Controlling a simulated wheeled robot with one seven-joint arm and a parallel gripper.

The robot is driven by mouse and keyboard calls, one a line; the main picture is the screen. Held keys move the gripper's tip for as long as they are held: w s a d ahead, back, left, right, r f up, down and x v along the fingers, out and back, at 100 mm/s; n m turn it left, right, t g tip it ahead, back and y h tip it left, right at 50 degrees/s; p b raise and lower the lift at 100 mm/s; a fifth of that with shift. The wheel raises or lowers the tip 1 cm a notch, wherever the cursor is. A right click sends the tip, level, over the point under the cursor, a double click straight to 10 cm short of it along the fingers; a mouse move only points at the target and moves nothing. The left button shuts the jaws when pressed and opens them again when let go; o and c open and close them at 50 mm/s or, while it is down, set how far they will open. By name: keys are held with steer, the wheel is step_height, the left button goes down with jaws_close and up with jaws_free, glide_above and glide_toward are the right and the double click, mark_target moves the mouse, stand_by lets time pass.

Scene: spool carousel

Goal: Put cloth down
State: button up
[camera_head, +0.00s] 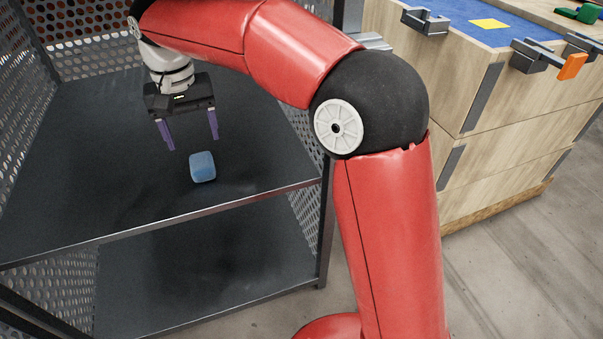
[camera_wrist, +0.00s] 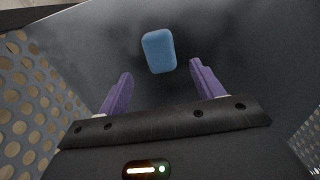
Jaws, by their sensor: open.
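The cloth appears as a small blue rounded block (camera_head: 202,167) lying on the dark shelf (camera_head: 90,150) of a metal rack. It also shows in the wrist view (camera_wrist: 158,51), beyond the fingertips and between their lines. My gripper (camera_head: 190,144) has two purple fingers spread apart with nothing between them. It is above the shelf, just behind and to the left of the blue block in the head view. The fingers and the block look apart. The wrist view also shows my gripper (camera_wrist: 162,78) open and empty.
Perforated metal panels (camera_head: 95,57) close the rack's back and sides. A metal edge (camera_head: 200,210) runs along the shelf's front, with a lower shelf (camera_head: 200,270) beneath. A wooden cabinet (camera_head: 440,90) with a blue top stands at right. The shelf around the block is clear.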

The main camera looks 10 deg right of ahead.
steer(key=s+d+r+t, duration=0.2)
steer(key=s+d, duration=0.3)
steer(key=d, duration=0.6)
steer(key=s+d+f+m+t, duration=0.1)
steer(key=s+d+f, duration=0.2)
steer(key=s+d, duration=0.4)
steer(key=s+d+f+m+t, duration=0.1)
steer(key=s+d+f+t, duration=0.1)
steer(key=s+d, duration=0.6)
steer(key=d+f, duration=0.1)
steer(key=d, duration=0.2)
steer(key=shift+s+d+f+m+t, duration=0.15)
steer(key=shift+s+d+m+t, duration=0.1)
steer(key=shift+m+t, duration=0.05)
